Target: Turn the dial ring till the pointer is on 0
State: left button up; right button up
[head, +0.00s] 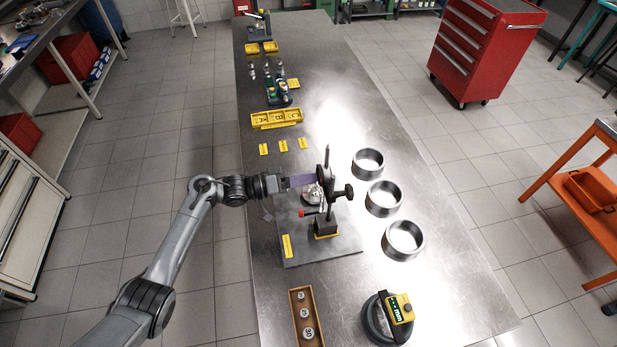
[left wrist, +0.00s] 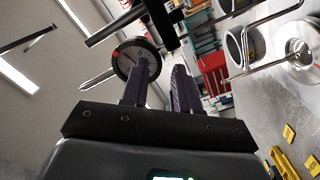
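The dial gauge (head: 324,175) is mounted on a dark stand post above a grey plate (head: 340,249), seen nearly edge-on in the head view. In the left wrist view, its round dial (left wrist: 137,59) shows a dark rim and a small red mark; its pointer and numbers are too small to read. My left gripper (head: 304,182) is level with the dial, at its left side. In the wrist view the two purple-grey fingers (left wrist: 160,72) stand apart with a gap between them. One fingertip overlaps the dial; whether it touches is unclear. My right gripper is not in view.
Three metal rings (head: 384,198) stand right of the stand. A wooden tray (head: 294,325) of round pieces lies front left. Yellow bins (head: 277,119) stand farther back.

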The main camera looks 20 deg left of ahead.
pick_arm(q)
jog(key=shift+w+d, duration=0.25)
jog(key=shift+d, duration=0.15)
grip_shut()
jog(key=shift+w+a+m, duration=0.15)
jog(key=shift+m, duration=0.65)
grip_release()
jog(key=shift+f, duration=0.1)
jog(key=shift+a, duration=0.1)
jog(key=v, duration=1)
jog(key=shift+s+a+b, duration=0.25)
jog(key=shift+b, duration=0.2)
jog(key=shift+c, duration=0.3)
